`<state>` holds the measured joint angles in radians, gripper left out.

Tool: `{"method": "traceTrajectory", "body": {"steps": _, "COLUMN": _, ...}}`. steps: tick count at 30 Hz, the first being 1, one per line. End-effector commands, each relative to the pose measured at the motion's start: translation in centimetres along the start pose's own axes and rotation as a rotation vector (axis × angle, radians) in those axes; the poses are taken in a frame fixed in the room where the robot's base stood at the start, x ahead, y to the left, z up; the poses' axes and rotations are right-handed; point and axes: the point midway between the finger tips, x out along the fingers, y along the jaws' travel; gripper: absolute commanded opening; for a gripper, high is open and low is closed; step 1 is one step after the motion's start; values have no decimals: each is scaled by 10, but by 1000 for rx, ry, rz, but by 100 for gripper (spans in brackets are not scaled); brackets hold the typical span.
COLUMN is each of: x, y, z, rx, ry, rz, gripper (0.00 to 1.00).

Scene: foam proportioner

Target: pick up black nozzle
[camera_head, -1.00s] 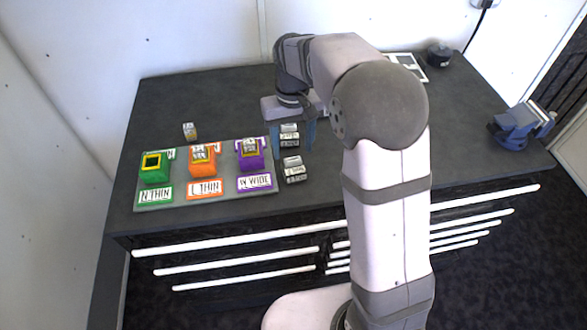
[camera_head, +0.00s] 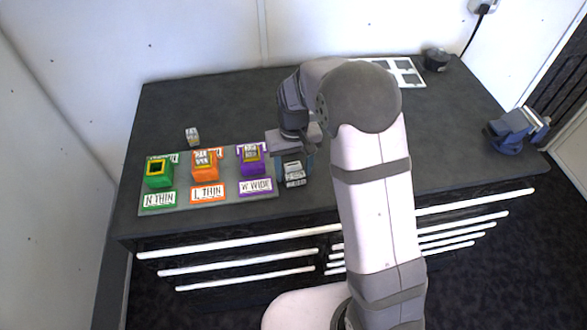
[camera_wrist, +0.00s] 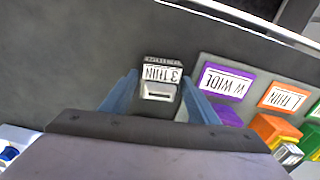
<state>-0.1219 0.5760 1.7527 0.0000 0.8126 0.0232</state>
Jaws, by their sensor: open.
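The likely black nozzle (camera_head: 295,176) is a small dark block with a white label and a pale grey part. It stands on the dark bench just right of the W WIDE holder.
A grey board (camera_head: 225,196) at left carries green (camera_head: 159,180), orange (camera_head: 205,174) and purple (camera_head: 243,166) holders. A small labelled block (camera_head: 192,136) stands behind it. A blue vise (camera_head: 512,132) is at far right. A white-framed panel (camera_head: 400,70) and black round part (camera_head: 436,60) are at the back.

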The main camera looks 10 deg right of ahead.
Motion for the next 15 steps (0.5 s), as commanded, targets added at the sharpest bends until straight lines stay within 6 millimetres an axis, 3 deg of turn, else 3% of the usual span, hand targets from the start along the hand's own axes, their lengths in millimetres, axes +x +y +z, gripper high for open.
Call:
{"method": "traceTrajectory", "body": {"steps": 6, "x": 1, "y": 0, "z": 0, "rx": 0, "ry": 0, "rz": 0, "gripper": 52}}
{"method": "traceTrajectory", "body": {"steps": 10, "x": 0, "y": 0, "z": 0, "rx": 0, "ry": 0, "rz": 0, "gripper": 21}}
{"method": "traceTrajectory", "body": {"steps": 15, "x": 0, "y": 0, "z": 0, "rx": 0, "ry": 0, "rz": 0, "gripper": 21}}
